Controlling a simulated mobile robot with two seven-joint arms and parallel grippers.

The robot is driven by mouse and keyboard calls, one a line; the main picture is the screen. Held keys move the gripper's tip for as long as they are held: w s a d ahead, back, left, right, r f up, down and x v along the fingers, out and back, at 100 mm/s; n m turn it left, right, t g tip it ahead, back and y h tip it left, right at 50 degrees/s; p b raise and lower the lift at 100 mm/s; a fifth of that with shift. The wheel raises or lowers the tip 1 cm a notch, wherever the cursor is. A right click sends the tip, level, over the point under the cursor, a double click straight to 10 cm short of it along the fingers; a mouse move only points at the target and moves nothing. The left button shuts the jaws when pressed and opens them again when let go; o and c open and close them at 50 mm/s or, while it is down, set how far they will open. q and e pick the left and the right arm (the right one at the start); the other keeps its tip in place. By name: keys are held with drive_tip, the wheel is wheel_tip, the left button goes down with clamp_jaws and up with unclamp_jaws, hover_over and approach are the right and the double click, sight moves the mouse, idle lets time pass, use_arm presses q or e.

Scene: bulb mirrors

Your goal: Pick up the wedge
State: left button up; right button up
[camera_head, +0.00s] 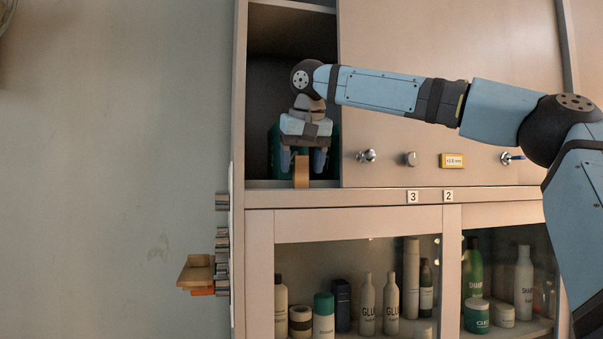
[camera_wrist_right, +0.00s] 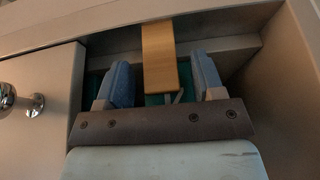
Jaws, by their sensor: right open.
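The wedge appears to be the light wooden block (camera_head: 301,172) in the open upper compartment of the cabinet, standing near its front sill. In the right wrist view the wedge (camera_wrist_right: 159,55) shows between the two fingers, with a gap on each side. My right gripper (camera_head: 304,160) reaches down into the compartment, its blue fingers on either side of the wedge. The gripper also shows in the right wrist view (camera_wrist_right: 162,85) and is open. The wedge's lower end is partly hidden. My left gripper is not in view.
A green object (camera_head: 275,150) stands behind the gripper in the compartment. The cabinet panel (camera_head: 450,60) with knobs (camera_head: 366,156) closes off the right side. Glass-fronted shelves below hold several bottles (camera_head: 367,305). A wooden piece (camera_head: 195,272) juts from the cabinet's left side.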

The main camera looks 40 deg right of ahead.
drive_tip(key=shift+w+d+f, duration=0.15)
drive_tip(key=shift+w+f, duration=0.15)
drive_tip(key=shift+f, duration=0.2)
drive_tip(key=shift+r, duration=0.1)
drive_tip(key=shift+c, duration=0.6)
drive_tip(key=shift+s+a+r, duration=0.1)
drive_tip(key=shift+s+a, duration=0.05)
drive_tip(key=shift+a, duration=0.05)
drive_tip(key=c, duration=0.9)
